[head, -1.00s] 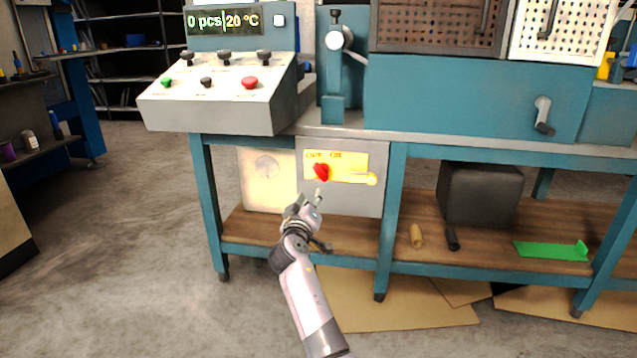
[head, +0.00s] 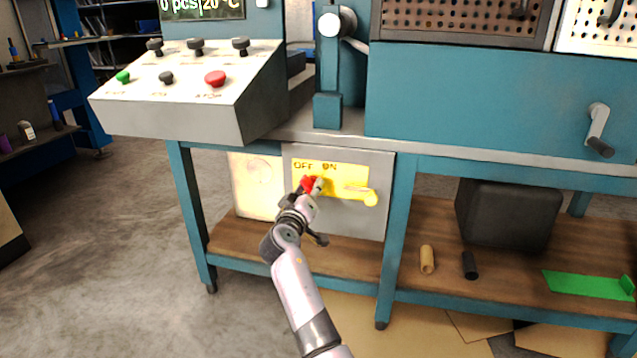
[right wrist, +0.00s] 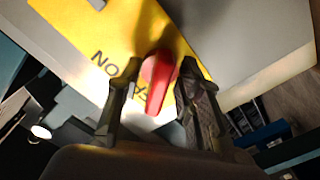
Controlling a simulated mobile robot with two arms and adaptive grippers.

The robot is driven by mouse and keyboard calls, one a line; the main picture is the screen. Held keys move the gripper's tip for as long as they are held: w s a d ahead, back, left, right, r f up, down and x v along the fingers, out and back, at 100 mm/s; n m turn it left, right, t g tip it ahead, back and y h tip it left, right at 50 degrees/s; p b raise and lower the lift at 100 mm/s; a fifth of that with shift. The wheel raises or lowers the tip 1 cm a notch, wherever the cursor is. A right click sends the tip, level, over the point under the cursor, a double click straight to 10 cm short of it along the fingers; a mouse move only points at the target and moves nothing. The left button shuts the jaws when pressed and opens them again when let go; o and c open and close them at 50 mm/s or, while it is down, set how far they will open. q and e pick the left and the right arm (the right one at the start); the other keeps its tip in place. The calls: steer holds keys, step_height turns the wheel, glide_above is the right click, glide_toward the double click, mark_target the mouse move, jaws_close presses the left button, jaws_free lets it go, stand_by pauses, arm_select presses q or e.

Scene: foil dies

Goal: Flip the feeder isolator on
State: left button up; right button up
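The feeder isolator is a red rotary handle (head: 308,183) on a yellow plate (head: 342,178) lettered OFF and ON, on a grey box (head: 368,222) under the bench. My right gripper (head: 313,190) is at the handle and hides part of it. In the right wrist view the red handle (right wrist: 159,82) lies between the two dark fingers of the gripper (right wrist: 158,70). The fingers are apart, with a gap on the left side; the right finger is close to the handle, and contact cannot be told. Which mark the handle points to is unclear. My left gripper is not in view.
A sloped control panel (head: 190,92) with several knobs overhangs at the upper left. The teal bench legs (head: 393,250) stand either side of the box. A wooden lower shelf (head: 440,290) holds a dark block (head: 508,213), small cylinders and a green part (head: 590,284).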

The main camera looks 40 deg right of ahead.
steer(key=shift+w+d, duration=0.2)
jaws_close()
stand_by(0.4)
